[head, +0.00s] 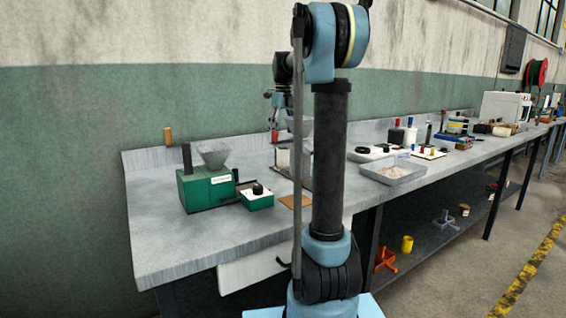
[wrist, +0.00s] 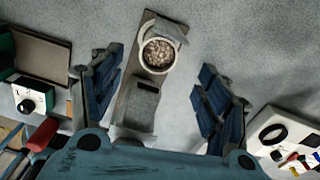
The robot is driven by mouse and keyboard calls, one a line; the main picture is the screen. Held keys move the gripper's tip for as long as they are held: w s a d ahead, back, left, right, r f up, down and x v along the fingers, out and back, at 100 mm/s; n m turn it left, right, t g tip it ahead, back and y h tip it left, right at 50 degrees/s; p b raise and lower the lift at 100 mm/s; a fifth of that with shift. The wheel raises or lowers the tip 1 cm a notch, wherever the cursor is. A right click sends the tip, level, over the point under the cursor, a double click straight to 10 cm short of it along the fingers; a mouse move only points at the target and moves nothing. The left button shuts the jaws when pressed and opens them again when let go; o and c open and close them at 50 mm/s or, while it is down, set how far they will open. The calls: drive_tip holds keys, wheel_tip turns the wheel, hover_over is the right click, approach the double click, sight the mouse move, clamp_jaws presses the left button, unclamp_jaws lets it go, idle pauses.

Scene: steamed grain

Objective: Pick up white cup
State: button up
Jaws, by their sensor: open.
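In the wrist view a white cup (wrist: 143,63) with a pale rim holds brown-beige grain. It sits on or over a narrow grey-brown stand, between the fingers of my gripper (wrist: 160,70) and toward their tips. The blue-ribbed fingers are spread wide, with clear space on both sides of the cup, and I see no contact. The height gap between fingers and cup cannot be told. In the head view my arm's dark column hides much of that spot, and the cup cannot be made out clearly.
A green machine (head: 207,188) with a grey hopper stands left on the grey bench (head: 165,245). A green-and-white box (head: 257,197) with a black knob sits beside it. A shallow grey tray (head: 395,172) of grain and a white device (head: 368,153) are to the right. The bench's front left is clear.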

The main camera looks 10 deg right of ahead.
sight(283, 155)
wheel_tip(283, 155, down, 11)
drive_tip(key=shift+a+f, duration=0.1)
drive_tip(key=shift+w, duration=0.1)
drive_tip(key=c, duration=1.2)
